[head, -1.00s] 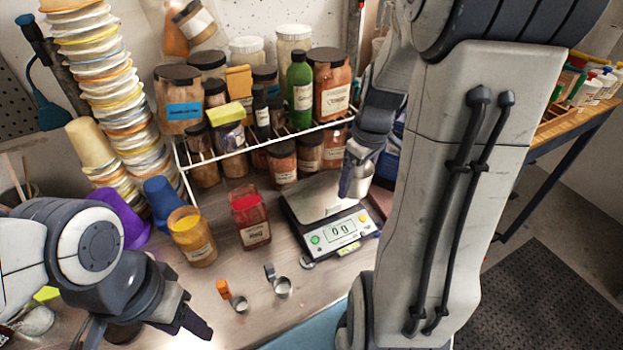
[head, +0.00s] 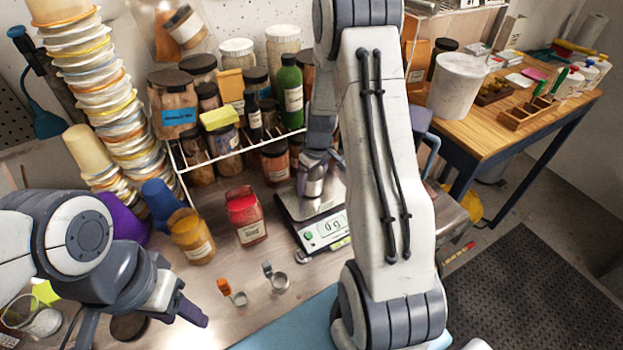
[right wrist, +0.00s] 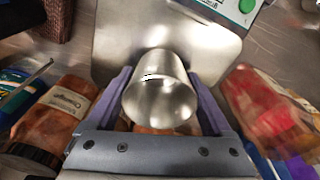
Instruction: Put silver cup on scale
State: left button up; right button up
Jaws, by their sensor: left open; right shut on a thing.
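The silver cup (right wrist: 160,92) is between the purple fingers of my right gripper (head: 316,168), which is shut on it. In the right wrist view the cup overlaps the scale's metal plate. In the head view the cup (head: 312,184) is at the plate's back left part. I cannot tell whether it touches the plate. The scale (head: 326,229) has a lit display that seems to read 0; its plate also shows in the right wrist view (right wrist: 112,42). My left gripper (head: 146,318) is open and empty over the table's front left.
A red-lidded jar (head: 246,218) and an orange jar (head: 192,238) stand left of the scale. Two small measuring scoops (head: 279,281) lie in front. A wire rack (head: 220,152) with several jars is behind. Tall stacked cups (head: 108,92) stand at the left.

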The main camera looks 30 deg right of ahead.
jog(key=shift+f, duration=0.15)
jog(key=shift+f, duration=0.1)
jog(key=shift+f+b, duration=0.15)
jog(key=shift+b, duration=0.15)
jog(key=o, duration=1.1)
jog(key=shift+r, duration=0.25)
